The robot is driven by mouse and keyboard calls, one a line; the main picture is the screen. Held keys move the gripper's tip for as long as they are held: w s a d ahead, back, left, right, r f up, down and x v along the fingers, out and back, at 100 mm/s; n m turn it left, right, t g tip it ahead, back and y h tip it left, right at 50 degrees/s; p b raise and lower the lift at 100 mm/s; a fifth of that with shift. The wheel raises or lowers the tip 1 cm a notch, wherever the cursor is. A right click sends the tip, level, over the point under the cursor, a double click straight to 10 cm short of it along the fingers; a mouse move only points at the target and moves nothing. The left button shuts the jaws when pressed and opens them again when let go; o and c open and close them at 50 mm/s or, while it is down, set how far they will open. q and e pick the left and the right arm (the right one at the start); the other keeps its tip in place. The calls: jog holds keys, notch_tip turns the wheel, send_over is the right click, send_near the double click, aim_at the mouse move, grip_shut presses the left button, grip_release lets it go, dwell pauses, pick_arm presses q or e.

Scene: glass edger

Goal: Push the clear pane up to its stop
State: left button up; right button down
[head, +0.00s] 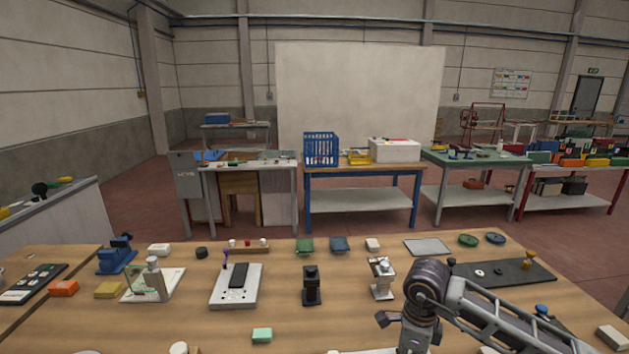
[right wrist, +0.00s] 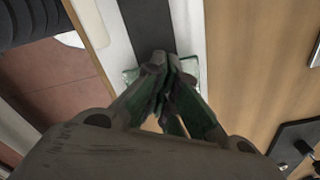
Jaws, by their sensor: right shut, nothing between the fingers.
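In the right wrist view, a clear pane with greenish edges (right wrist: 130,76) shows on both sides of my right fingertips. Its middle is hidden behind them. It lies at a dark strip (right wrist: 142,25) on a white bed (right wrist: 189,22). My right gripper (right wrist: 163,66) is shut and empty, its tips over or against the pane; I cannot tell if they touch. The stop cannot be made out. In the head view my right wrist comes in from the right and points down at the front edge; its fingertips are out of frame. My left gripper is not in view.
The wooden bench (head: 205,330) holds a white fixture with a black pad (head: 222,298), a black stand (head: 311,290), a metal device (head: 381,280) and a black board (head: 500,273). Bare wood lies right of the bed.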

jog(key=shift+s+a+b, duration=0.2)
jog(key=shift+a+b, duration=0.1)
jog(key=shift+a, duration=1.95)
jog(key=shift+s+a+b, duration=0.15)
jog(key=shift+a+b, duration=0.1)
jog(key=shift+a, duration=1.95)
dwell(0.6)
jog(key=shift+r, duration=0.1)
jog(key=shift+d+r+p, duration=0.25)
jog(key=shift+r+p, duration=0.3)
jog(key=shift+r, duration=0.7)
jog(key=shift+d+r+p, duration=0.25)
jog(key=shift+r+p, duration=0.3)
jog(key=shift+r, duration=0.65)
